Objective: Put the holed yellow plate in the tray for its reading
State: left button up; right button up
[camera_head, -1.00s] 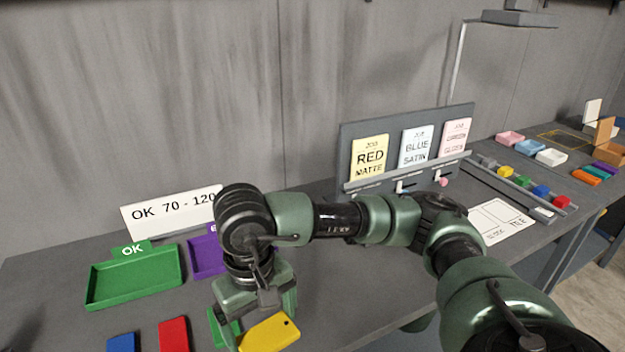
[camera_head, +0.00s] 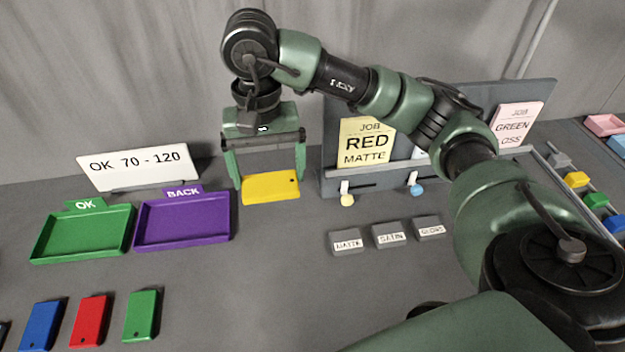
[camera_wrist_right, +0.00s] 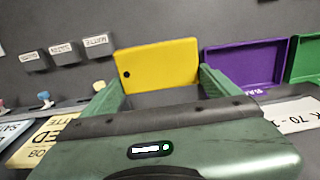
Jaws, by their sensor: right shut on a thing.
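My right gripper (camera_head: 268,178) is shut on the yellow plate (camera_head: 271,187), with one finger at each end of it. In the right wrist view the yellow plate (camera_wrist_right: 160,65) spans the two fingers. The green tray (camera_head: 40,258) marked OK and the purple tray (camera_head: 190,241) marked BACK stand side by side, both empty. A white sign (camera_head: 138,166) behind them reads OK 70 - 120. My left gripper is not in view.
Blue (camera_head: 40,325), red (camera_head: 90,320) and green (camera_head: 141,314) plates lie at the front left. Grey blocks labelled MATTE (camera_head: 346,241), SATIN (camera_head: 391,235) and GLOSS (camera_head: 430,228) stand right of centre. The job board (camera_head: 330,180) is behind. The middle front table is clear.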

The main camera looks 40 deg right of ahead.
jog(key=p, duration=0.2)
send_over(279, 240)
notch_tip(279, 240, down, 16)
jog(key=shift+r, duration=0.25)
notch_tip(279, 240, down, 3)
jog(key=shift+s+r+p, duration=0.1)
jog(key=shift+p, duration=0.45)
jog(key=shift+f, duration=0.45)
jog(key=shift+f, duration=0.2)
jog(key=o, duration=1.3)
